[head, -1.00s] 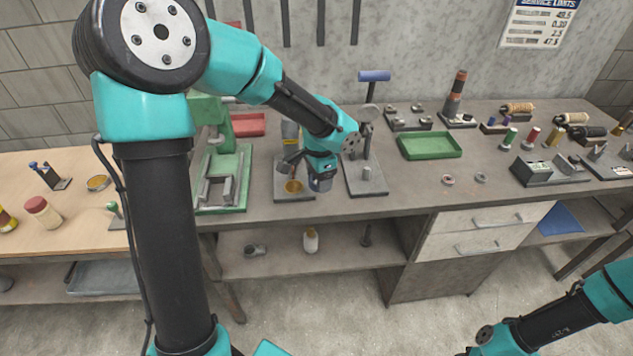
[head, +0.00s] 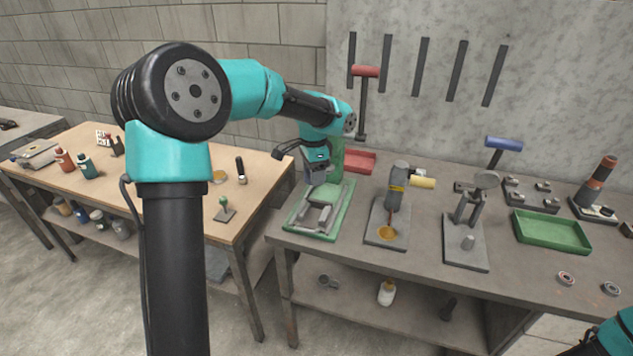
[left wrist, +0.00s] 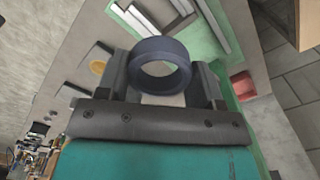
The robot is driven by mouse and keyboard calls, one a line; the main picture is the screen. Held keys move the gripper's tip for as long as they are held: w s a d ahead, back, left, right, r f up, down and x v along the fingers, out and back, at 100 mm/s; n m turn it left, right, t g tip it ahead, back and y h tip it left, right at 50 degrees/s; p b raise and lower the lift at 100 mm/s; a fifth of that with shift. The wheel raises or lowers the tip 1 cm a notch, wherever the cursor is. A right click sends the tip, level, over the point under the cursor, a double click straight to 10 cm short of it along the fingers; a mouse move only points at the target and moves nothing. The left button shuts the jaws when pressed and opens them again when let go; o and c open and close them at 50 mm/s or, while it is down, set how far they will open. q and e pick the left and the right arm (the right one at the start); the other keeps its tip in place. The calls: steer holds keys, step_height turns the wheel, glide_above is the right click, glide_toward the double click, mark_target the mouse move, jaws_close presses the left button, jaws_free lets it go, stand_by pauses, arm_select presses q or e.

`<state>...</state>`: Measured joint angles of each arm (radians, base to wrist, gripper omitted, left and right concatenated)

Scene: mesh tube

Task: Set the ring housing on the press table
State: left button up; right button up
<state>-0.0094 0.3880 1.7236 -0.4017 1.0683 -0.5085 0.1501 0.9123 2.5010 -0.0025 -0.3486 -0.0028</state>
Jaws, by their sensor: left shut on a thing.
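The ring housing (left wrist: 160,48) is a dark blue-grey ring. My left gripper (head: 316,175) is shut on it, with one finger on each side in the left wrist view (left wrist: 163,85). The press (head: 336,160) is green, with a flat green base and grey rails (head: 320,215) on the bench; its upper part is partly hidden behind my left arm. The base also shows beyond the ring in the left wrist view (left wrist: 212,48). The gripper and ring are above the back part of this base, apart from the rails. My right gripper is out of view.
A wooden table (head: 185,180) adjoins at left.

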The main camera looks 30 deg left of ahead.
arm_select(q)
steer(key=shift+f, duration=0.1)
stand_by(0.4)
steer(key=shift+f, duration=2.95)
steer(key=shift+f, duration=2.45)
stand_by(2.1)
